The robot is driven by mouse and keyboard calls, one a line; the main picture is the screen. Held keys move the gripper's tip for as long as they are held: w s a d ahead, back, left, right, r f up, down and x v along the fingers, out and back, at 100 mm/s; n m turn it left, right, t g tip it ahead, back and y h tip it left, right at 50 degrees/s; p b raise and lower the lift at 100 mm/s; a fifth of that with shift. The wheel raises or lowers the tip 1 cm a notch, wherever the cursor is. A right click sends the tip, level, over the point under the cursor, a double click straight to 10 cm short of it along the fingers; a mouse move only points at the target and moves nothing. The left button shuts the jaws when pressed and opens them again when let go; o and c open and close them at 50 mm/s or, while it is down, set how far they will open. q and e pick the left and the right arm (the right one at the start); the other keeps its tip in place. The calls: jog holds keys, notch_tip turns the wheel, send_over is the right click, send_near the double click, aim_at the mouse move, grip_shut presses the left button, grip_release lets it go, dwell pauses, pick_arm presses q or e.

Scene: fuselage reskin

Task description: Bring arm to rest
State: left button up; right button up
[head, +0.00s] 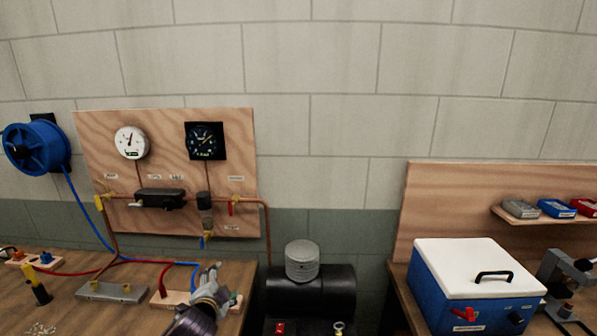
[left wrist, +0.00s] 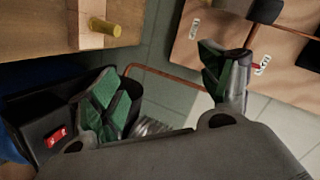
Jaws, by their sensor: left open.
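My left gripper (head: 210,283) shows at the bottom of the head view, above the right end of the left workbench (head: 60,285). In the left wrist view its two green-padded fingers (left wrist: 165,88) are spread apart with nothing between them. The rest of my left arm is mostly out of the picture. My right gripper is in neither view.
A plywood panel (head: 100,150) with gauges and copper pipe stands behind the left bench. A black compressor (head: 335,285) stands between the benches. A blue cooler with a white lid (head: 455,255) sits on the right bench. Red and blue hoses cross the left bench.

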pick_arm(q)
jog(key=s+f+n+g, duration=0.3)
jog(key=s+f, duration=0.1)
jog(key=s, duration=0.6)
jog(key=s+f+n+g+h, duration=0.1)
jog(key=s+f+n+g, duration=0.3)
jog(key=s, duration=0.6)
jog(key=s+f+n+g, duration=0.3)
jog(key=s+f, duration=0.2)
jog(key=s, duration=0.5)
jog(key=s+f+g, duration=0.1)
jog(key=s+f, duration=0.2)
jog(key=f, duration=3.1)
jog(key=s+a+f, duration=0.2)
jog(key=s+f, duration=0.8)
jog(key=s, duration=0.1)
jog(key=s+a+f+g, duration=0.1)
jog(key=s+f, duration=0.8)
jog(key=s, duration=0.2)
jog(key=shift+s+a+f+m+g+b, duration=0.15)
jog(key=shift+a+f+m+g+b, duration=0.15)
jog(key=shift+a+f+m+b, duration=0.1)
jog(key=shift+s, duration=0.1)
